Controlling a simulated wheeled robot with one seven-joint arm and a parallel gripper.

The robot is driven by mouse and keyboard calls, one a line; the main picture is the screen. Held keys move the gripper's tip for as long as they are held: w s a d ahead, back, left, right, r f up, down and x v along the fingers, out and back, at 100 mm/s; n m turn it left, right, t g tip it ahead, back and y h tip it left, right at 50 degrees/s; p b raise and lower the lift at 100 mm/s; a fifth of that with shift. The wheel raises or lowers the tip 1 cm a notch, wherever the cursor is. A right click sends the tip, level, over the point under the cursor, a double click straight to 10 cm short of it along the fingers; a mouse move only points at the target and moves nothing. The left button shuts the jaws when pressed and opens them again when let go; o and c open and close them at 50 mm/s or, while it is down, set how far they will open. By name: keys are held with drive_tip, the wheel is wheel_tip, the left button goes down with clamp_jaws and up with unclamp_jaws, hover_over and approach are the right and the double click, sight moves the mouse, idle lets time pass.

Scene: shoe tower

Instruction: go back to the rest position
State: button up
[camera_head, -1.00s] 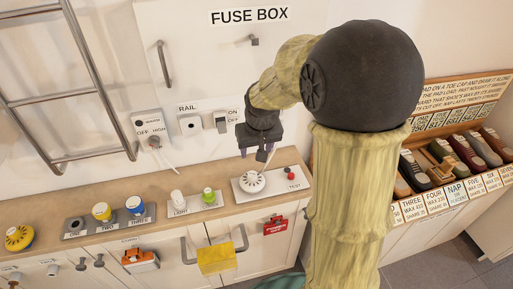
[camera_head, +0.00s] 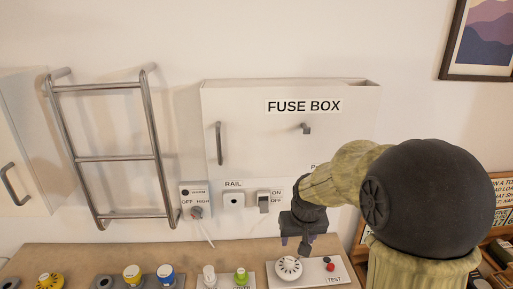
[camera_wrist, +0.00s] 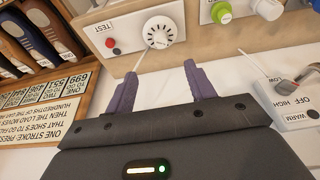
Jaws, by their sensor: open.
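My gripper (camera_head: 305,245) hangs above the wooden counter (camera_head: 130,258), just behind the white round dial (camera_head: 289,268). In the wrist view, my gripper (camera_wrist: 160,82) shows two purple-grey fingers spread apart with nothing between them. The white dial (camera_wrist: 160,32) lies beyond the fingertips, apart from them, on its plate beside a red test button (camera_wrist: 112,43).
The fuse box (camera_head: 290,140) and its switches are on the wall behind my gripper. A metal rail ladder (camera_head: 115,158) is at left. A shoe rack (camera_wrist: 40,50) is at left in the wrist view.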

drive_tip(key=s+f, duration=0.4)
drive_tip(key=s, duration=1)
drive_tip(key=shift+s+g, duration=0.25)
drive_tip(key=shift+g, duration=0.15)
drive_tip(key=shift+c, duration=0.2)
